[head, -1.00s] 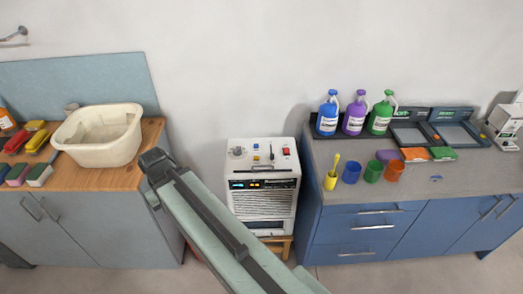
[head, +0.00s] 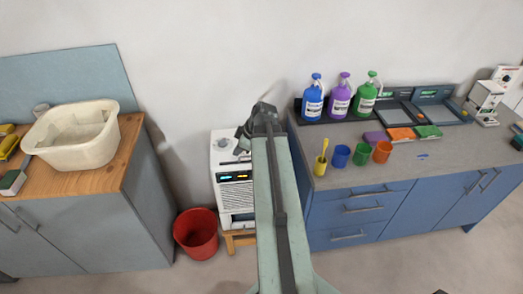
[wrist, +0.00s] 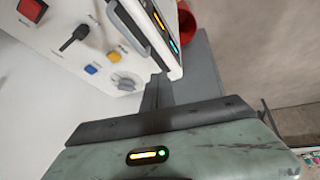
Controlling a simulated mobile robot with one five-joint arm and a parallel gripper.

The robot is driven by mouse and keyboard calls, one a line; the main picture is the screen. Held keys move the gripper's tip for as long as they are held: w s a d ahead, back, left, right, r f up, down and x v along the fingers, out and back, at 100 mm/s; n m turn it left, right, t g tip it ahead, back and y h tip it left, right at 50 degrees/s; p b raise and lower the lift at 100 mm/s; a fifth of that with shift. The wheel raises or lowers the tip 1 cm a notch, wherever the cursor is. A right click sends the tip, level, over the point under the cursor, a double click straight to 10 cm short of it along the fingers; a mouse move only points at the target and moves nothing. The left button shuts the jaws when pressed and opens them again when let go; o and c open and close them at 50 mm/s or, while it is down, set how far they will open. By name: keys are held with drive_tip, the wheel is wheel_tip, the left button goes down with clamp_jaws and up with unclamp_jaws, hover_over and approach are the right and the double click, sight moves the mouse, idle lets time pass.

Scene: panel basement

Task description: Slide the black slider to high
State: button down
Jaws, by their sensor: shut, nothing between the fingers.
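The white appliance (head: 228,178) stands between the two counters, with its control panel on top. In the wrist view the black slider (wrist: 75,38) is a slim black handle on the white panel. It lies between a red switch (wrist: 32,8) and the yellow (wrist: 85,57) and blue buttons. A grey knob (wrist: 126,82) is nearest my gripper. In the head view my arm hides the slider and the right part of the panel. My gripper (head: 244,131) is shut and empty, over the back of the panel. I cannot tell contact; the slider appears apart from it.
A red bucket (head: 196,232) stands on the floor left of the appliance. A wooden counter (head: 138,150) with a cream basin (head: 75,150) is at left. A blue cabinet (head: 360,215) with bottles and cups is close at right. The wall is behind.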

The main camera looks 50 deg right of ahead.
drive_tip(key=s+d+r+n+t+h, duration=0.1)
drive_tip(key=s+d, duration=0.2)
drive_tip(key=d, duration=0.3)
drive_tip(key=s+d+n+t+h, duration=0.1)
drive_tip(key=s+d, duration=0.3)
drive_tip(key=d, duration=0.3)
drive_tip(key=b+x, duration=0.5)
drive_tip(key=x, duration=0.1)
drive_tip(key=a+b+x, duration=0.1)
drive_tip(key=b+x, duration=0.2)
drive_tip(key=x, duration=0.1)
drive_tip(key=shift+w+b, duration=0.1)
drive_tip(key=shift+b, duration=0.2)
drive_tip(key=shift+r, duration=0.15)
drive_tip(key=shift+w, duration=0.1)
drive_tip(key=w+d, duration=0.6)
drive_tip(key=w, duration=0.1)
drive_tip(key=shift+r, duration=0.1)
